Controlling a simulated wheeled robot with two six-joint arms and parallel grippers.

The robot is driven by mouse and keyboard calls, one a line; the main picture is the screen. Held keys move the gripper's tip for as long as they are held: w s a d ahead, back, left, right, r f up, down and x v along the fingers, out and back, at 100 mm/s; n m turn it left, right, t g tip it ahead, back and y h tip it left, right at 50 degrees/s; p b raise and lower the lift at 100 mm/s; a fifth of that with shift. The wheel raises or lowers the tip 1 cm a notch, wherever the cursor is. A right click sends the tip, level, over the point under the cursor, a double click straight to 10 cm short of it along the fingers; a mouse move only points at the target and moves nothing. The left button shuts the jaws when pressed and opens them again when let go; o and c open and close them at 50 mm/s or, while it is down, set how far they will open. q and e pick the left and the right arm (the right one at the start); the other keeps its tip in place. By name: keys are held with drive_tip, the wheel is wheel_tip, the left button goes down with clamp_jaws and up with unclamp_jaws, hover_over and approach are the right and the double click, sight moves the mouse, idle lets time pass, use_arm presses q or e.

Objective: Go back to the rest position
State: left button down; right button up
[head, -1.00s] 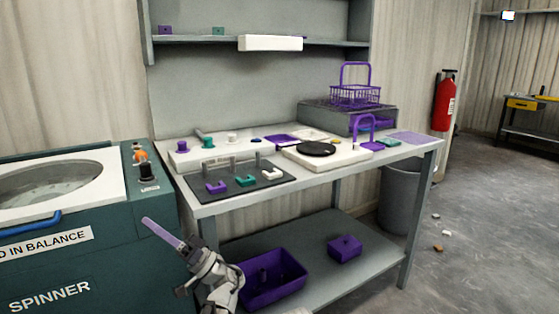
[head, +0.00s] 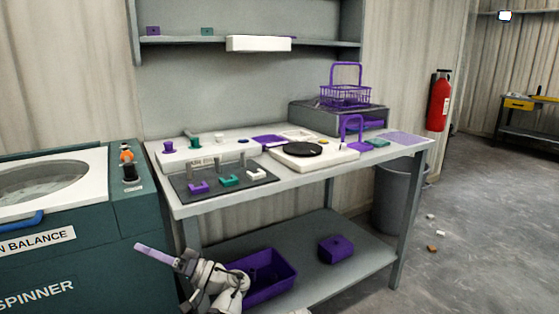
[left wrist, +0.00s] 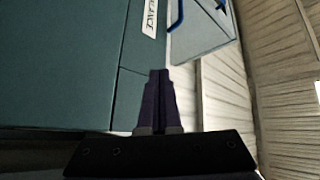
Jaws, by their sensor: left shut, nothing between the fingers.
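My left gripper (head: 140,247) has purple fingers. It is shut and empty, in front of the teal spinner machine (head: 70,265) and left of the workbench (head: 305,186). It points to the left and slightly up. In the left wrist view the shut fingers (left wrist: 160,74) show dark, with the machine's teal side (left wrist: 70,70) behind them. My right gripper is not in view.
A purple tub (head: 283,286) and a purple block (head: 337,249) are on the bench's lower shelf (head: 350,265). Open floor (head: 480,220) lies to the right.

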use_arm(q)
drive_tip(key=s+d+f+m+h, duration=0.25)
drive_tip(key=f+h, duration=0.35)
drive_tip(key=f, duration=0.4)
drive_tip(key=s+d+f+m+h, duration=0.1)
drive_tip(key=d+f+m+h, duration=0.3)
drive_tip(key=f, duration=0.6)
drive_tip(key=s+d+f+m+h, duration=0.2)
drive_tip(key=s+d+f+h, duration=0.15)
drive_tip(key=d, duration=0.25)
drive_tip(key=s+d+f+m+g+h, duration=0.1)
drive_tip(key=s+d+f+h, duration=0.1)
drive_tip(key=d+f+h, duration=0.3)
drive_tip(key=s+d+f+m+h, duration=0.2)
drive_tip(key=s+d+h, duration=0.1)
drive_tip(key=d, duration=0.4)
wheel_tip(320, 180, up, 38)
drive_tip(key=p, duration=3.8)
drive_tip(key=shift+r+n, duration=0.15)
drive_tip(key=shift+n, duration=0.2)
drive_tip(key=shift+s, duration=0.1)
